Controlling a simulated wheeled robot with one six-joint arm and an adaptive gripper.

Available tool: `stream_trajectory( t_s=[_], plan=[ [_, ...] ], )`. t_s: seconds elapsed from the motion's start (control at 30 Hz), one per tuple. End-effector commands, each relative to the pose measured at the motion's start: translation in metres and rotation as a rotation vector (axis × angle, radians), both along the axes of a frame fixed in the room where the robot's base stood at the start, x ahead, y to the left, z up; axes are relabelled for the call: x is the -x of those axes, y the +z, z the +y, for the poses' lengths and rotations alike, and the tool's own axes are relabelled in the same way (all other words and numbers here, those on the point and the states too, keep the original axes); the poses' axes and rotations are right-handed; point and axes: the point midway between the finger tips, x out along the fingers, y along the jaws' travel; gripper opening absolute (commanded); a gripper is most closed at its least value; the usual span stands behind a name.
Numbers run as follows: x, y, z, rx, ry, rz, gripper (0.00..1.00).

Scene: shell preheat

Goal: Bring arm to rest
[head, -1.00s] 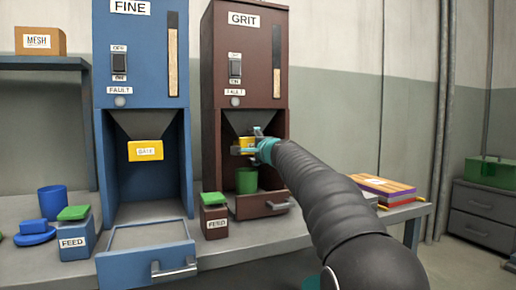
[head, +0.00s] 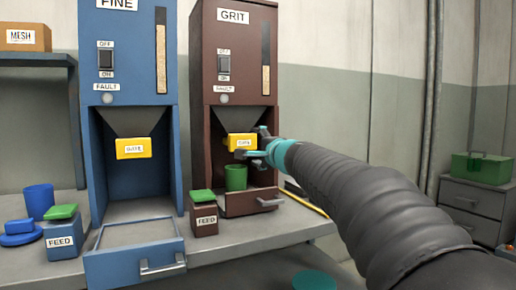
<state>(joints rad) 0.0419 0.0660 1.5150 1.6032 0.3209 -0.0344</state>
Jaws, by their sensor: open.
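My gripper (head: 262,148) is at the front of the brown GRIT machine (head: 215,60), just right of its yellow gate (head: 240,141). Its jaws are open and I see nothing held between them. My dark ribbed arm reaches in from the lower right. Whether a finger touches the gate I cannot tell. A green cup (head: 236,178) stands below the gate, in the machine's bay.
The blue FINE machine (head: 128,60) stands left, its drawer (head: 135,262) jutting forward. Feed boxes (head: 60,236) (head: 204,215) and a blue cup (head: 39,200) stand on the bench. A green toolbox (head: 481,168) sits on a cabinet at right.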

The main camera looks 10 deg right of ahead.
Motion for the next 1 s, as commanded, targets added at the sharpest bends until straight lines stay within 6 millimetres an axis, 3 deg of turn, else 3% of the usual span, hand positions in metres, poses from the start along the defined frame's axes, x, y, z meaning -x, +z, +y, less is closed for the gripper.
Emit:
stream_trajectory(
  t_s=[0.3, 0.47, 0.57, 0.73, 0.87, 1.0],
  plan=[
    [0.004, 0.000, 0.002, 0.013, 0.006, 0.002, 0.82],
    [0.040, -0.008, 0.016, 0.151, 0.063, 0.025, 0.82],
    [0.083, -0.026, 0.030, 0.312, 0.134, 0.061, 0.82],
    [0.167, -0.080, 0.042, 0.610, 0.269, 0.156, 0.82],
    [0.234, -0.129, 0.038, 0.834, 0.368, 0.249, 0.82],
    [0.305, -0.185, 0.021, 1.064, 0.468, 0.366, 0.82]
  ],
)
